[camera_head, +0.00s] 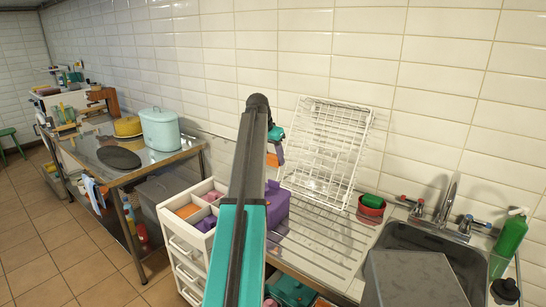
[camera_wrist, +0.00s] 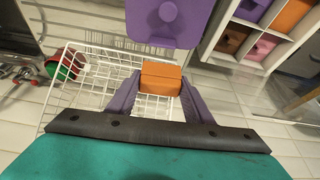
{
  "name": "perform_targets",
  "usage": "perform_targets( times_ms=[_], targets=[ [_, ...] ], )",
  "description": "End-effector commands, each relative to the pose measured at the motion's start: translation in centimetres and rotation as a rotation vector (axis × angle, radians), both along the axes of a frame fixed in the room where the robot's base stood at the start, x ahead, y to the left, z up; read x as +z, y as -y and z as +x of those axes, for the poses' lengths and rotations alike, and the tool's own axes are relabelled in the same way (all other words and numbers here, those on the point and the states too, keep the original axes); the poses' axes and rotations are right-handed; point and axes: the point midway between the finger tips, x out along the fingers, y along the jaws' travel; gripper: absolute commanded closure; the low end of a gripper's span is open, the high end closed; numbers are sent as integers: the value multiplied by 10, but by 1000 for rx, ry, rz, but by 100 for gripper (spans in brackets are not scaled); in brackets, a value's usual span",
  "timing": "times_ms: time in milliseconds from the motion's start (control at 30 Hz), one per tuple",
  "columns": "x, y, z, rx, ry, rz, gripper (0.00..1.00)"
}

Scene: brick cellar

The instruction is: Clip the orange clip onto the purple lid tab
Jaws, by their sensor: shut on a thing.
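My gripper (camera_wrist: 159,90), with purple fingers, is shut on the orange clip (camera_wrist: 161,76) in the wrist view. In the head view the clip (camera_head: 271,160) shows partly behind my arm, held above the draining board. The purple box with its lid (camera_head: 278,208) stands on the board below the clip, its left side hidden by my arm. In the wrist view the purple lid (camera_wrist: 190,28) is at the top, with its rounded tab (camera_wrist: 167,11). The clip appears apart from the tab.
A white wire rack (camera_head: 328,150) leans on the wall behind. A red pot (camera_head: 371,208) with a green thing in it stands by the sink (camera_head: 445,248). A white drawer unit (camera_head: 185,240) with purple and orange contents stands left of the box.

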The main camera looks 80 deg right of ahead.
Motion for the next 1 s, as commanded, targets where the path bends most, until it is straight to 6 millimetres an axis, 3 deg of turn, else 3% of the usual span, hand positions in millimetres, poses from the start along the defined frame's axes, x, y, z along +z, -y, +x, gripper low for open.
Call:
perform_targets(
  times_ms=[1000],
  targets=[
    [-57,0,0,0,0,0,74]
  ],
)
